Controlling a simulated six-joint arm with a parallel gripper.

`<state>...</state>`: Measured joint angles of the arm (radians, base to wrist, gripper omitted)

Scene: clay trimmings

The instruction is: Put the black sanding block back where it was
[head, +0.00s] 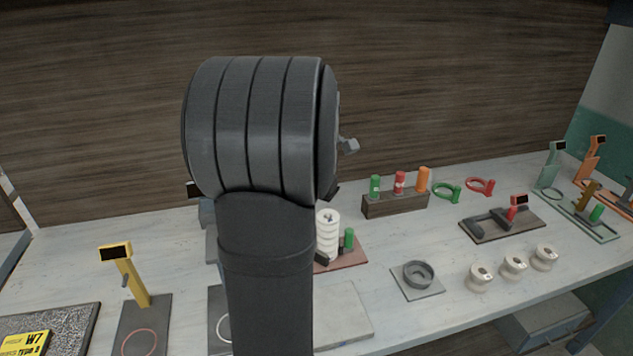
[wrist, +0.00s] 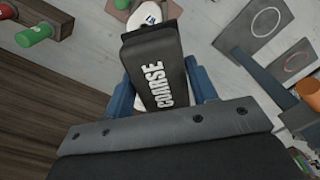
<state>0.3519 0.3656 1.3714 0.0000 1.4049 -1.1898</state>
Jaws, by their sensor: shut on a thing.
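The black sanding block (wrist: 158,78), with white lettering on its face, is in the wrist view between the blue fingers of my gripper (wrist: 160,68). The gripper is shut on it, one finger along each side. A white rounded thing (wrist: 150,15) shows just past the block's far end; I cannot tell whether they touch. In the head view my own arm hides the gripper and the block. No spot marked for the block can be made out for certain.
A white ribbed stack (head: 328,240) and green peg stand on a reddish board (head: 350,256) close to my arm. A wooden rack (head: 395,203) holds coloured cylinders. A yellow post (head: 133,275) stands left. White spools (head: 513,266) and a dark ring (head: 418,273) lie right.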

